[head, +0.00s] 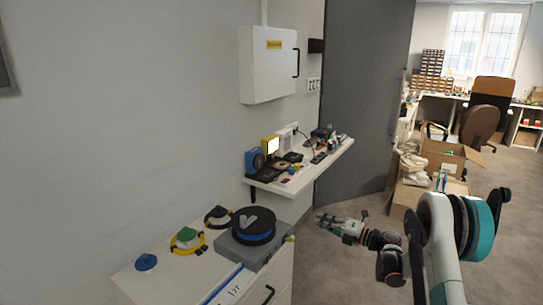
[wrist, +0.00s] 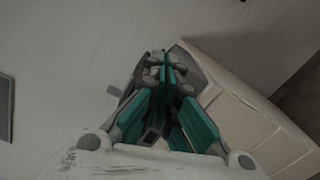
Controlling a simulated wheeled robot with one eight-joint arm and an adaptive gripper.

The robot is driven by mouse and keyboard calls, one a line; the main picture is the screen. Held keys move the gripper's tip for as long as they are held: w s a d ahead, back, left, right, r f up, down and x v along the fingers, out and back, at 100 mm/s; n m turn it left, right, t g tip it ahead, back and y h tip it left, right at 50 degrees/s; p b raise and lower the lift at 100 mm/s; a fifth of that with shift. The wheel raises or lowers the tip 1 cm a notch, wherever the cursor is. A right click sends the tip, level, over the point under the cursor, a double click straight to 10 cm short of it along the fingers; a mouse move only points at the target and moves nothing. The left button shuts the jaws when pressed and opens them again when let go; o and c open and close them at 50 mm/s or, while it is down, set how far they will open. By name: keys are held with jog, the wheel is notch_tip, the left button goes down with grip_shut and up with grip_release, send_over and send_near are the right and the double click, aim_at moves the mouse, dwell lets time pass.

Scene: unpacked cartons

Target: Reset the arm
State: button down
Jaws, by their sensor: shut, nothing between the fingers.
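My gripper (head: 326,221) is at the end of my arm in the head view, stretched out to the left over the floor, to the right of the white cabinet. It looks empty. In the wrist view my gripper (wrist: 163,62) shows its grey and teal fingers drawn together, with nothing between them. Behind the fingers in the wrist view is a pale boxy surface, and I cannot tell for sure what it is.
A white cabinet (head: 150,287) holds a grey device with a black and blue disc (head: 253,226) and several small items. A wall shelf (head: 318,166) carries electronics. A white wall box (head: 267,65) hangs above. Open cartons (head: 440,160) stand behind my arm. Grey floor (head: 340,265) lies clear below the gripper.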

notch_tip(320, 180, up, 16)
jog(key=w+d+m+t+h, duration=0.1)
jog(key=w+m+t+h, duration=0.1)
jog(key=m+t, duration=0.3)
jog(key=s+d+r+m+t+h, duration=0.2)
jog(key=s+d+r+m+h, duration=0.15)
jog(key=r+m+h, duration=0.4)
jog(key=s+d+r+m+t+h, duration=0.25)
jog(key=s+r+m+h, duration=0.25)
jog(key=r+m, duration=0.5)
jog(key=s+f+m+g+h, duration=0.3)
jog(key=s+m+g, duration=0.35)
jog(key=s, duration=1.05)
jog(key=s+a+f+m+g+y, duration=0.1)
jog(key=s+f, duration=0.3)
jog(key=s, duration=0.4)
jog(key=s+a+f+m+g+y, duration=0.1)
jog(key=s+a+f+g, duration=0.2)
jog(key=s, duration=0.5)
jog(key=s+a+f+m+g+y, duration=0.1)
jog(key=s+a+f+g, duration=0.2)
jog(key=s+f, duration=0.4)
jog(key=shift+s+a+f, duration=0.25)
jog(key=shift+s+a, duration=0.4)
jog(key=shift+s, duration=0.05)
